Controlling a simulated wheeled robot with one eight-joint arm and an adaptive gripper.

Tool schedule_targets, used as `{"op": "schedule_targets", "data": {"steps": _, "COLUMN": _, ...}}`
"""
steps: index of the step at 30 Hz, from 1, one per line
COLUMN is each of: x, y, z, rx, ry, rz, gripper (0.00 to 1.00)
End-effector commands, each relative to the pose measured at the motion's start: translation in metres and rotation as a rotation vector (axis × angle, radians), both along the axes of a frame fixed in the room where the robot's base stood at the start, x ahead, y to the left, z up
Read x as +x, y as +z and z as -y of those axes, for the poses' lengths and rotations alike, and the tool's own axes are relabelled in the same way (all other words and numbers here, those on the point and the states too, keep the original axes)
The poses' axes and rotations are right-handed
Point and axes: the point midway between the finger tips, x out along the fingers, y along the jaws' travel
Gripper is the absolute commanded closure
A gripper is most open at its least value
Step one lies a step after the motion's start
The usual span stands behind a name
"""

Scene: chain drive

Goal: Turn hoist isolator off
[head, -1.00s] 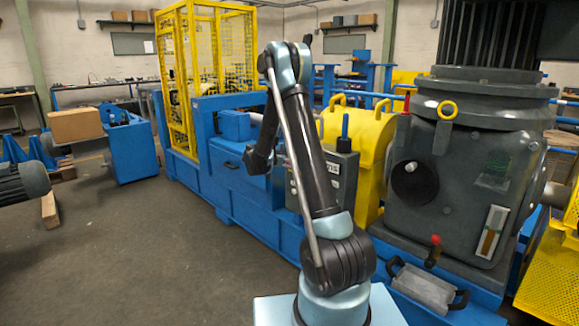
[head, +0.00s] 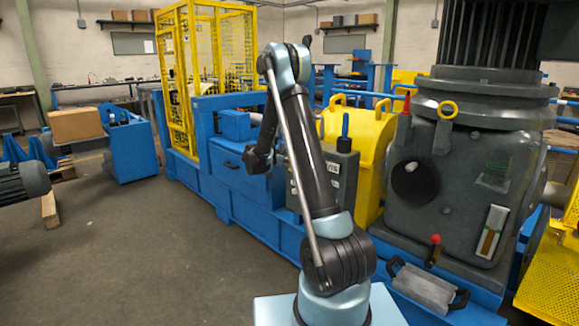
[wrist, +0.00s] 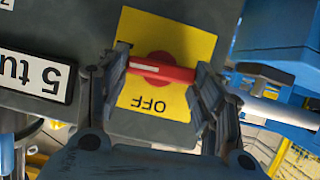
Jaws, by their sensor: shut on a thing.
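The wrist view shows the hoist isolator as a red handle (wrist: 160,70) on a yellow plate (wrist: 200,42) fixed to a grey box. The handle lies across the picture, slightly tilted, with a white mark near its left end. The word OFF reads upside down below it on the plate. My gripper (wrist: 164,64) is shut on the handle, with one finger at each end. In the head view my gripper (head: 260,160) is beside the grey control box (head: 345,178), and the handle itself is hidden there.
A blue frame (wrist: 280,40) and pale bar are at the right. In the head view, a yellow guard (head: 372,150) and grey gearbox (head: 455,180) stand right of the box. Open floor (head: 130,250) lies left.

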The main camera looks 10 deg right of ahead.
Motion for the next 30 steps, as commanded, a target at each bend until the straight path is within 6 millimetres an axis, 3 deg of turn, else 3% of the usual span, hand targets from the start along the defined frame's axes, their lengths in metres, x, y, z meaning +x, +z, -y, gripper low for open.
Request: {"op": "schedule_targets", "data": {"steps": 30, "x": 0.0097, "y": -0.0065, "z": -0.0058, "rx": -0.527, "ry": -0.001, "rz": -0.723, "gripper": 0.64}}
